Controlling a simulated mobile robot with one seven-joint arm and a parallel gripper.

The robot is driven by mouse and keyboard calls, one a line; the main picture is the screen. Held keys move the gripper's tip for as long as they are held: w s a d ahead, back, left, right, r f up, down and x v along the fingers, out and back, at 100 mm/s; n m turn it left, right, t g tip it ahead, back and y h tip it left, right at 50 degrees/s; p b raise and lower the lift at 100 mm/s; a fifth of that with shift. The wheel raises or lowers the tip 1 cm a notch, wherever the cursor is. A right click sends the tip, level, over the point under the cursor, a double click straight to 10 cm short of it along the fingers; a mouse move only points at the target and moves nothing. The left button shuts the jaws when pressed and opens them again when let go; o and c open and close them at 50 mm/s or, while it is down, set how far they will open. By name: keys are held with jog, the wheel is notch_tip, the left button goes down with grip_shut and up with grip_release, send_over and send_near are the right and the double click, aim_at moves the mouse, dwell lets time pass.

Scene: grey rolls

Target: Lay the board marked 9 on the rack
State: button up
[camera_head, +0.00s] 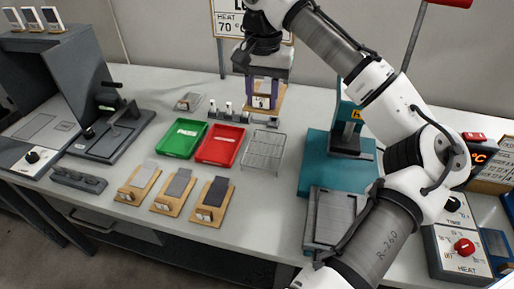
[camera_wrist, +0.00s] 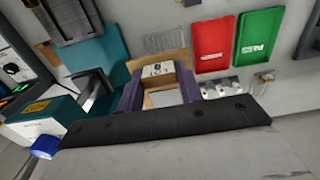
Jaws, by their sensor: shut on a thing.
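My gripper (camera_head: 263,96) has purple fingers and is shut on a wooden board (camera_head: 279,100) near the back of the table. In the wrist view the fingers (camera_wrist: 160,92) are on either side of the board's label block (camera_wrist: 157,69), and the tan board (camera_wrist: 178,55) shows behind it. The mark on the label is too small to read surely. I cannot tell whether the board touches the table. The wire rack (camera_head: 264,151) lies bare in front of the gripper, right of the red tray; it also shows in the wrist view (camera_wrist: 165,42).
A red tray (camera_head: 220,145) and a green tray (camera_head: 181,138) lie left of the rack. Three boards with grey strips (camera_head: 174,190) line the front. A teal press (camera_head: 338,160) stands right of the rack.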

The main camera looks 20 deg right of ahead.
jog(key=w, duration=0.1)
jog(key=w+d, duration=0.1)
jog(key=w, duration=0.1)
jog(key=shift+w+d+f, duration=0.15)
jog(key=shift+d+f, duration=0.05)
jog(key=shift+f, duration=0.2)
jog(key=p, duration=0.1)
send_over(262, 159)
notch_tip(262, 159, down, 15)
jog(key=shift+w+r, duration=0.1)
jog(key=shift+r, duration=0.05)
jog(key=shift+f+p, duration=0.35)
jog(key=shift+f, duration=1.85)
jog(key=shift+f, duration=0.1)
jog(key=o, duration=1)
notch_tip(262, 159, up, 12)
jog(key=b, duration=0.2)
